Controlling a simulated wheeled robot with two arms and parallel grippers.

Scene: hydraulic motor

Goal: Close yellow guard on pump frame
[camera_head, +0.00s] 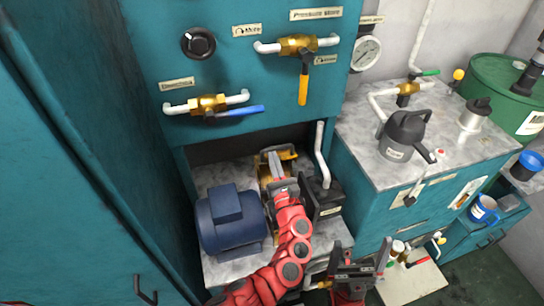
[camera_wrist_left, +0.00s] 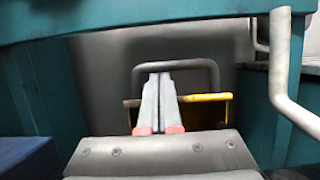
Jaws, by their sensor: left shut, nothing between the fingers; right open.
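The yellow guard (camera_head: 289,154) is in the recess of the teal cabinet, between the blue motor (camera_head: 230,220) and a dark block (camera_head: 328,200). My left gripper (camera_head: 272,156) reaches over it and hides much of it. In the left wrist view the shut, empty fingers (camera_wrist_left: 159,77) point at the guard (camera_wrist_left: 207,97), whose yellow edges show on both sides of them. A grey bar (camera_wrist_left: 178,64) loops up behind the fingertips. I cannot tell whether the fingers touch the guard, nor its exact angle. My right gripper (camera_head: 356,262) is open, low at the front, away from the guard.
Valves with yellow (camera_head: 303,88) and blue (camera_head: 240,110) handles are on the panel above the recess. A white pipe (camera_head: 321,155) stands right of the guard; it also shows in the left wrist view (camera_wrist_left: 283,70). A marble-topped cabinet (camera_head: 370,150) carrying a dark jug (camera_head: 403,133) is at right.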

